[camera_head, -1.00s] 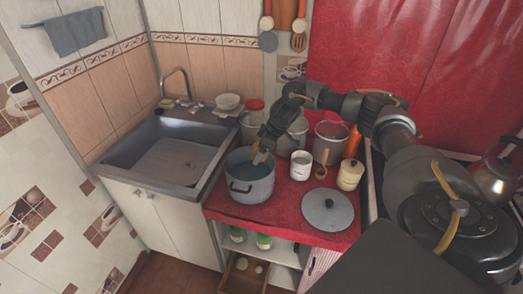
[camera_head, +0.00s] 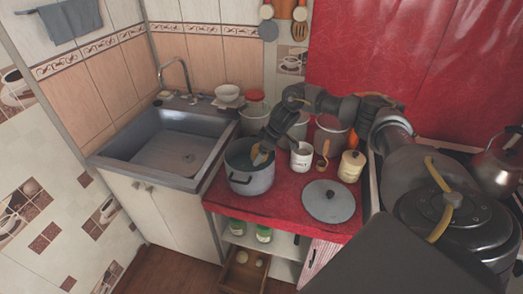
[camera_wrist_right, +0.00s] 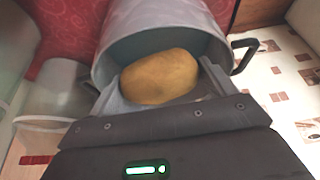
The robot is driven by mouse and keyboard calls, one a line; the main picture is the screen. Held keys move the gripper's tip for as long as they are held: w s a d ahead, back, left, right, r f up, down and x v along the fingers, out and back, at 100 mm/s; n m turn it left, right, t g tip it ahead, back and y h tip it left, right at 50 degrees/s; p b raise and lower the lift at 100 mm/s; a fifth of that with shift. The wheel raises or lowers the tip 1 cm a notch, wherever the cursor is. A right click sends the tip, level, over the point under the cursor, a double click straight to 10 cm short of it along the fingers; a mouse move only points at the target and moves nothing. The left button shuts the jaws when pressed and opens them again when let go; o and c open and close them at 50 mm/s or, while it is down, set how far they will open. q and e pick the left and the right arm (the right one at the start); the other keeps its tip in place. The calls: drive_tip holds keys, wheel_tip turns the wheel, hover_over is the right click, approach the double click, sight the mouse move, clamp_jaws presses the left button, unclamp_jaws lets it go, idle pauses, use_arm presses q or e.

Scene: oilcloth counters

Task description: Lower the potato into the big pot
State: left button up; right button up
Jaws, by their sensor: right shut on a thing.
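The big pot (camera_head: 250,180) is a grey open pot with dark handles, standing on the red counter beside the sink in the head view. My right gripper (camera_head: 260,156) reaches down into its mouth. In the right wrist view the yellow-brown potato (camera_wrist_right: 160,77) sits between the fingers of my right gripper (camera_wrist_right: 160,88), which is shut on it. The pot's pale rim and inner wall (camera_wrist_right: 155,42) surround the far side of the potato there. I cannot tell whether the potato touches the pot's bottom. My left gripper is not in view.
A grey lid (camera_head: 328,201) lies on the red counter (camera_head: 290,225) right of the pot. A white mug (camera_head: 301,156), a cream canister (camera_head: 351,166) and other pots stand behind. The sink (camera_head: 175,150) is at left, a kettle (camera_head: 495,170) at far right.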

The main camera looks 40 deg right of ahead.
drive_tip(key=shift+f+b, duration=1.25)
drive_tip(key=shift+f, duration=1.55)
drive_tip(key=shift+s+a+f+b, duration=0.15)
drive_tip(key=shift+f+b, duration=0.3)
drive_tip(key=shift+f, duration=0.55)
drive_tip(key=shift+s+f, duration=0.15)
drive_tip(key=o, duration=0.9)
drive_tip(key=shift+o, duration=0.2)
drive_tip(key=shift+s+r, duration=0.1)
drive_tip(key=shift+r, duration=0.4)
drive_tip(key=w+b+v, duration=0.1)
drive_tip(key=v, duration=0.9)
drive_tip(key=shift+r, duration=0.55)
drive_tip(key=shift+s, duration=0.15)
